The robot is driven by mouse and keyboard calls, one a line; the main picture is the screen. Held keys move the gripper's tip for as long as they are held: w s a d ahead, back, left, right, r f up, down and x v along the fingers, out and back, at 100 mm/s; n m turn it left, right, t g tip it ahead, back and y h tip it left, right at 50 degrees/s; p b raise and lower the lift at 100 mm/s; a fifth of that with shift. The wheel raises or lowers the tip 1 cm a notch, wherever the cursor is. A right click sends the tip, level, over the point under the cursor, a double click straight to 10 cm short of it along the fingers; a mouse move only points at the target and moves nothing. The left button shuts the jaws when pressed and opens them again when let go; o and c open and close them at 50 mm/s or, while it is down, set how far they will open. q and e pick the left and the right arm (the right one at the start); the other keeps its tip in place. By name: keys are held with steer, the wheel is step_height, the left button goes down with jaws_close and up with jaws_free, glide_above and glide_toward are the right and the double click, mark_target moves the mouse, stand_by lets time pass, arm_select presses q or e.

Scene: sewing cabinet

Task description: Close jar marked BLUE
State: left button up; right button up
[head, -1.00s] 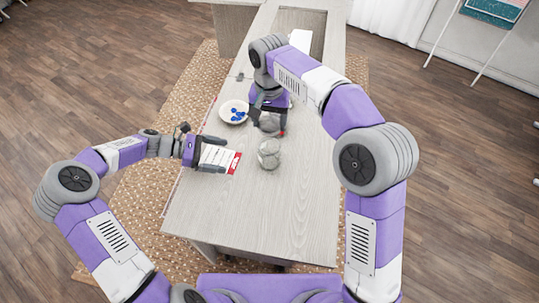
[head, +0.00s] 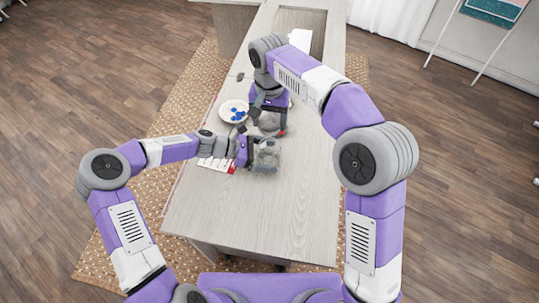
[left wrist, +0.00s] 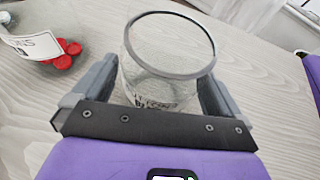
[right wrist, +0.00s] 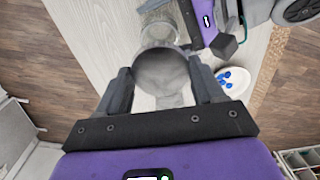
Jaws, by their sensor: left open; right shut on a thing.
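A clear glass jar (head: 267,155) with a grey rim stands on the table. A jar with red buttons (left wrist: 62,52) and a label shows partly in the left wrist view.
A white bowl (head: 226,111) of blue buttons stands at the table's left side. The near and right parts of the table (head: 265,220) are clear.

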arm_select(q)
steer(key=shift+d, duration=0.15)
steer(key=c, duration=1.4)
arm_select(e)
glide_above(269, 138)
steer(key=s, duration=0.3)
steer(key=shift+w+f, duration=0.1)
steer(key=shift+f, duration=2.4)
steer(key=shift+f, duration=0.85)
steer(key=shift+f, duration=0.55)
